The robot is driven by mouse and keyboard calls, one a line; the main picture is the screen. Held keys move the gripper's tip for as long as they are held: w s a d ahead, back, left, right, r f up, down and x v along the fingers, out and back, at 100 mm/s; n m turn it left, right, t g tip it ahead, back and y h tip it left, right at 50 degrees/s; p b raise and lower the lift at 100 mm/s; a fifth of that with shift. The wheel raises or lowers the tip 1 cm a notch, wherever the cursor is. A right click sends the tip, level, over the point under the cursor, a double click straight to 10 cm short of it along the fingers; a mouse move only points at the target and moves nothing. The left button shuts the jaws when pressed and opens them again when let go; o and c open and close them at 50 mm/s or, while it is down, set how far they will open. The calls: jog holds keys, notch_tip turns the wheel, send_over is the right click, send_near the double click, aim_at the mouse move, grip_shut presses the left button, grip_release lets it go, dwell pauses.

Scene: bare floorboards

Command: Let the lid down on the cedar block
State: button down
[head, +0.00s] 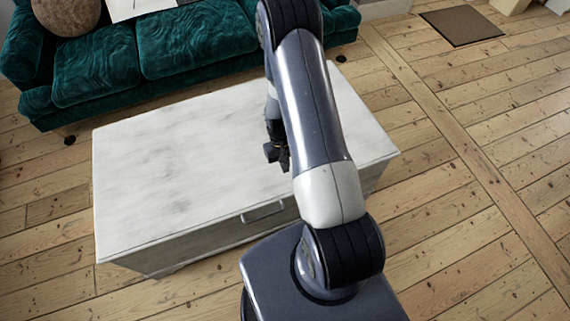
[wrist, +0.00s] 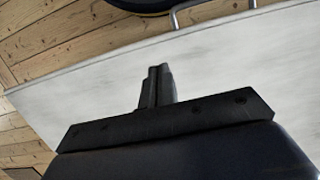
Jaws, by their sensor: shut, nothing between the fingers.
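A pale, whitish-grey chest stands in the middle of the head view, its broad flat lid (head: 175,160) covering the top. The lid lies level, and I see no clear gap under its front edge. The lid also fills much of the wrist view (wrist: 235,60). No cedar block shows in either view; I cannot tell whether one is under the lid. My gripper (head: 277,157) is over the right part of the lid, partly behind my arm. In the wrist view its fingers (wrist: 157,72) are together and empty. I cannot tell whether they touch the lid.
A metal bar handle (head: 263,212) is on the chest's front face, near my base. A green velvet sofa (head: 150,55) with a brown round cushion (head: 66,15) stands behind the chest. A brown mat (head: 462,26) lies far right. Floorboards to the right are clear.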

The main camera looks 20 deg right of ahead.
aim_at(289, 193)
jog(key=b+x, duration=0.9)
jog(key=x, duration=0.3)
jog(key=shift+r, duration=0.2)
jog(key=s+p+v, duration=0.2)
jog(key=s+v, duration=0.1)
jog(key=v, duration=1)
jog(key=shift+w+r, duration=0.35)
jog(key=shift+r, duration=0.2)
jog(key=w+x, duration=0.1)
jog(key=x, duration=0.3)
jog(key=b+x, duration=0.1)
jog(key=x, duration=0.4)
jog(key=w+b+x, duration=0.1)
jog(key=x, duration=0.4)
jog(key=shift+w+f, duration=0.25)
jog(key=shift+w, duration=0.05)
jog(key=shift+r, duration=0.25)
jog(key=shift+r, duration=0.1)
